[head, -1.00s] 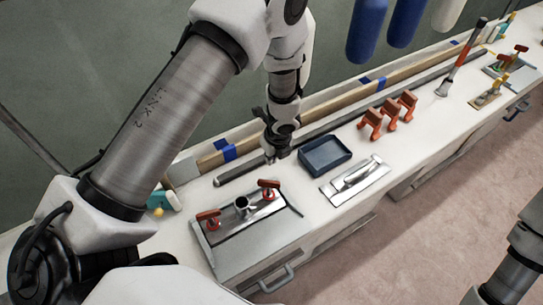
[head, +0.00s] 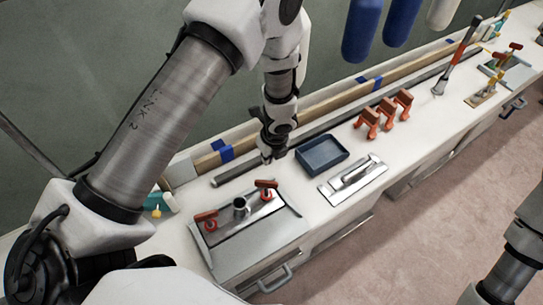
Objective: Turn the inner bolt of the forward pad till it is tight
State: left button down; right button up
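A grey plate (head: 270,236) lies on the near part of the white bench, with a dark strip, a short upright metal tube (head: 240,205) and two red T-handled bolts. One bolt (head: 265,186) is at the strip's far right end, the other (head: 206,219) at its near left end. A similar pad (head: 520,72) with red-handled bolts is at the far right. I cannot tell which is the forward pad. My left gripper (head: 268,154) points down just behind the near plate, apart from both near bolts. Its fingers are small and dark, their opening unclear. My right gripper is out of view.
A dark blue tray (head: 322,168) and a metal trowel-like tool on a plate (head: 353,180) lie right of the near plate. Several orange clamps (head: 387,124) stand beyond. A long dark bar (head: 240,172) runs along the back. Blue cylinders (head: 362,30) hang above.

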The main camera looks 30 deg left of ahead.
pick_arm(q)
notch_tip(320, 180, up, 4)
jog(key=w+d+f+p, duration=0.1)
jog(key=w+d+p, duration=0.1)
jog(key=p, duration=0.2)
jog(key=g+b, duration=0.1)
jog(key=b, duration=0.6)
send_over(266, 188)
jog(key=w+d, duration=0.2)
jog(key=w, duration=0.2)
notch_tip(266, 188, down, 9)
jog(key=shift+d+f+y+b, duration=0.15)
jog(key=shift+y+b, duration=0.15)
jog(key=shift+b, duration=0.1)
